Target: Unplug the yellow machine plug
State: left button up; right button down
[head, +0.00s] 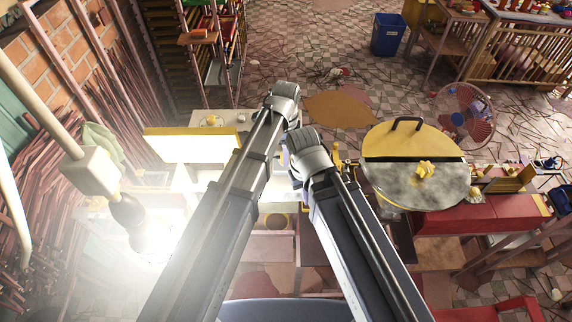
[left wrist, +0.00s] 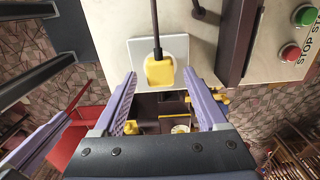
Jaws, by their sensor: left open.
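The yellow plug (left wrist: 160,71) with its dark cord (left wrist: 156,28) shows in the left wrist view, in front of a square white plate (left wrist: 138,50) on a pale panel. I cannot tell how deep the plug sits in the plate. My left gripper (left wrist: 160,75) is open. Its two purple-padded fingers are apart, one to each side of the plug, and gaps show between them and the plug. In the head view my arms hide the plug and most of the left gripper.
Green and red buttons (left wrist: 290,51) sit on the panel to the right. In the head view, a round machine with a yellow lid (head: 405,140) stands on a red bench (head: 470,212) to the right. A bright lamp (head: 152,235) hangs at the left.

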pick_arm(q)
jog(key=shift+f+b, duration=0.5)
jog(key=shift+f, duration=0.45)
pick_arm(e)
jog(key=shift+f, duration=0.9)
pick_arm(q)
jog(key=shift+c, duration=0.2)
grip_shut()
jog(key=shift+r, duration=0.2)
pick_arm(e)
jog(key=shift+r, duration=0.15)
